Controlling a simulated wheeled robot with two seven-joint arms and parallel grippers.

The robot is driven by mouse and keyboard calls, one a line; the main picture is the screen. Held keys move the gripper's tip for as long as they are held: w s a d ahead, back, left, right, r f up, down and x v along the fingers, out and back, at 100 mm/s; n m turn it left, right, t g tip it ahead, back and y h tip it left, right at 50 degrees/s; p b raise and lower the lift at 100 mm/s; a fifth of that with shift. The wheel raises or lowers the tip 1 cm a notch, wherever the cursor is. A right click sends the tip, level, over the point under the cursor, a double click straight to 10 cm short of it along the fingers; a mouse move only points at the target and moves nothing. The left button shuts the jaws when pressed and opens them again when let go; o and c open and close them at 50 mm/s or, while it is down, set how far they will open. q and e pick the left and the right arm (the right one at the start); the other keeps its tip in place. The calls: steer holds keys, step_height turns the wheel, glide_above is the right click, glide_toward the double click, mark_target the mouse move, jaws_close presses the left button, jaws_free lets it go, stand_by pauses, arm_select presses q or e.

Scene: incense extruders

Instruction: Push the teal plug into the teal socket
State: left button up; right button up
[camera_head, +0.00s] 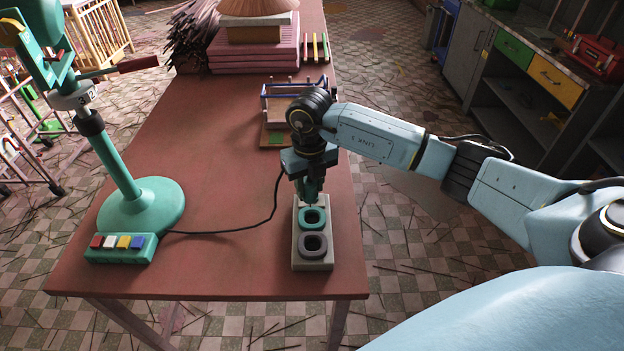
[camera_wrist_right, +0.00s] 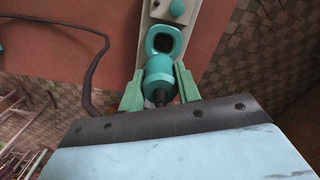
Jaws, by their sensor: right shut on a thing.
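The teal plug (camera_wrist_right: 158,74) is between the green fingers of my right gripper (camera_wrist_right: 158,92), which is shut on it. In the head view my right gripper (camera_head: 311,194) points down just behind the teal socket (camera_head: 313,217); the plug is mostly hidden there. The teal socket also shows in the wrist view (camera_wrist_right: 153,42), with its dark opening visible just beyond the plug's front end. The plug looks outside the opening; whether it touches the rim I cannot tell. The socket sits on a pale block (camera_head: 313,265). My left gripper is not in view.
A dark grey socket (camera_head: 313,244) is on the same block, nearer the table's front edge. A teal stand (camera_head: 140,208) is at left; a wooden rack (camera_head: 275,135) stands behind.

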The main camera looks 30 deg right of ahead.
mark_target(312, 201)
steer(key=shift+d+f+m, duration=0.25)
steer(key=shift+d+m, duration=0.05)
steer(key=shift+m, duration=0.8)
steer(key=shift+f+b, duration=2.1)
steer(key=shift+f, duration=0.65)
steer(key=shift+w, duration=0.1)
steer(key=shift+r, duration=0.1)
steer(key=shift+f+b, duration=0.95)
steer(key=shift+f, duration=0.55)
steer(key=o, duration=1.1)
steer(key=shift+c, duration=0.2)
